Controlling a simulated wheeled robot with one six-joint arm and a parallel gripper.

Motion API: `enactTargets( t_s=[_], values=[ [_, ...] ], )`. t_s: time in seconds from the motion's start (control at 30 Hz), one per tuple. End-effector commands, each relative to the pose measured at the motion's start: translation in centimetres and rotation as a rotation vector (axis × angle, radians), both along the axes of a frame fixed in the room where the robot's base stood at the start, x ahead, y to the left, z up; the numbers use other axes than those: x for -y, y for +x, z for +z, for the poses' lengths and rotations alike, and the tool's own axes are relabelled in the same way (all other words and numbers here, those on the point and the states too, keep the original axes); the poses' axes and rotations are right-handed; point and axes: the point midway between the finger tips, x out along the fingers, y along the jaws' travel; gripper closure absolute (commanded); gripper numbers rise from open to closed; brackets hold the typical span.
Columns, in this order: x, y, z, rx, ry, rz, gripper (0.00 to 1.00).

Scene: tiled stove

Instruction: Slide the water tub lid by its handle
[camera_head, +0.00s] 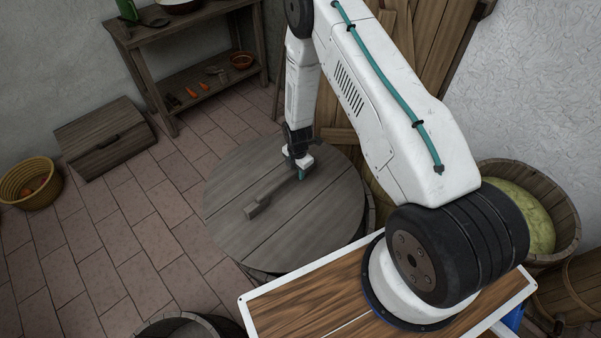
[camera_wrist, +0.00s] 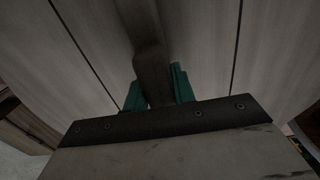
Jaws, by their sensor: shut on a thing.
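The water tub lid (camera_head: 315,215) is a round, grey plank disc lying flat on top of the tub. Its wooden handle (camera_head: 262,198) is a long bar across the middle of the lid. My gripper (camera_head: 303,172) is down at the far right end of the handle. In the wrist view, my gripper's green fingers (camera_wrist: 158,92) stand on both sides of the handle (camera_wrist: 152,72) and are shut on it. The lid's planks (camera_wrist: 95,30) fill most of the wrist view. The tub (camera_head: 369,212) is mostly hidden under the lid.
A wooden shelf bench (camera_head: 195,75) stands behind, with a wooden chest (camera_head: 103,137) and a basket (camera_head: 30,182) to the left. A tub with pale green contents (camera_head: 520,215) is at the right. A dark barrel (camera_head: 188,326) stands in front. Tiled floor left of the lid is clear.

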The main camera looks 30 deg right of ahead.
Motion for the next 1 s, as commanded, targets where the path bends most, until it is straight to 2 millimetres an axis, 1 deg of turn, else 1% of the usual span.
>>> enactTargets(
  t_s=[0.13,1.0],
  values=[
    [-0.3,0.9,0.0,0.005,0.0,0.0,1.0],
    [-1.6,5.1,0.1,0.005,0.0,0.0,1.0]
  ],
)
